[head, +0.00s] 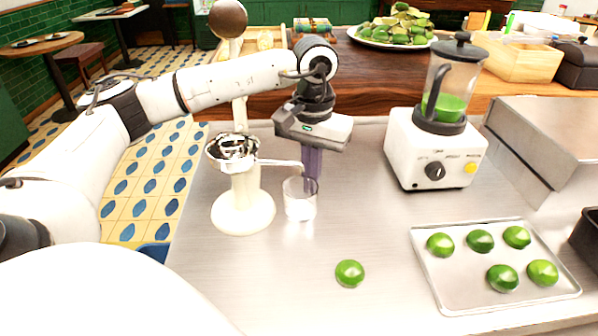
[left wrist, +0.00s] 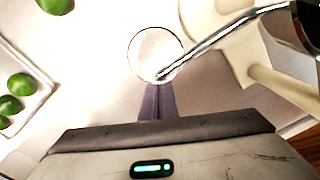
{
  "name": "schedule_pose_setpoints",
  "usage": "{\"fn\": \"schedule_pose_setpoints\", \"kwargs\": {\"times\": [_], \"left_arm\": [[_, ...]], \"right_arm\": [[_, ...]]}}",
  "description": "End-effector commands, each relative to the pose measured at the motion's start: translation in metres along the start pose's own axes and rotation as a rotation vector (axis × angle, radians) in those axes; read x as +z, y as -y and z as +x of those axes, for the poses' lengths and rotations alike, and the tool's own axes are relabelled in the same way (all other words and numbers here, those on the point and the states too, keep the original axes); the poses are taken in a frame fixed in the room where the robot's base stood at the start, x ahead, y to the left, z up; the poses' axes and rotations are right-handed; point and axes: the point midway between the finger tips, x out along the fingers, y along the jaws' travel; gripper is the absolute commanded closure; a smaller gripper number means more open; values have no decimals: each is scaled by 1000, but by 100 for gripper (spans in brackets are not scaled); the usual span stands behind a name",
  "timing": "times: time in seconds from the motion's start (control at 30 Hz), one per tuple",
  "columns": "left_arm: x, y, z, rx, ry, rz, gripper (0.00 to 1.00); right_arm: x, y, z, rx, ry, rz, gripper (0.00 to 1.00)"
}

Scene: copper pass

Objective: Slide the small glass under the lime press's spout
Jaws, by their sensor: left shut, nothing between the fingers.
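The small clear glass (head: 300,200) stands upright on the steel counter, just right of the cream lime press (head: 243,205). The press's thin metal spout (head: 280,163) reaches right to the glass's rim. In the left wrist view the spout (left wrist: 215,38) ends over the edge of the glass (left wrist: 150,50). My left gripper (head: 311,178) is behind the glass in the head view, fingers pointing down, partly hidden by it. Its fingers (left wrist: 157,90) are shut and empty at the glass's side; whether they touch it I cannot tell. My right gripper is not in view.
A lime (head: 350,273) lies loose on the counter in front. A tray (head: 430,275) with several limes is at the right. A blender (head: 437,130) stands behind the tray.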

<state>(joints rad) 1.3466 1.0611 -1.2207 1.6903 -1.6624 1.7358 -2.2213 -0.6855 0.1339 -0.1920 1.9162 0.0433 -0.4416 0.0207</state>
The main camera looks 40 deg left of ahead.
Motion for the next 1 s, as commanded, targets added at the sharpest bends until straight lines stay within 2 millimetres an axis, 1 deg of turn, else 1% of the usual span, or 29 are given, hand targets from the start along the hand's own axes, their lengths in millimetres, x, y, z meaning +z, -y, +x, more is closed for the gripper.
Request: {"fn": "schedule_pose_setpoints", "kwargs": {"times": [0.03, 0.1, 0.37, 0.47, 0.57, 0.8, 0.9, 1.0], "left_arm": [[2, -8, 0, 0, 2, 14, 100], [1, -10, 0, 0, 1, 18, 100], [1, -10, 0, 1, 1, 18, 100], [0, -10, -6, 2, -2, 16, 100], [0, -10, -19, 3, -4, 17, 100], [0, -12, -67, 3, -3, 19, 100], [0, -12, -84, 3, -2, 19, 100], [0, -12, -95, 2, -2, 19, 100]], "right_arm": [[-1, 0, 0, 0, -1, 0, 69], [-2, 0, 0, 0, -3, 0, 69], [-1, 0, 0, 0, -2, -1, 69], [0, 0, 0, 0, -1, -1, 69], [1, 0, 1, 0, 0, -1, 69], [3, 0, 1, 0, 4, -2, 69], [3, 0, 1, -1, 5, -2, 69], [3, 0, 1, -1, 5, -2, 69]]}}
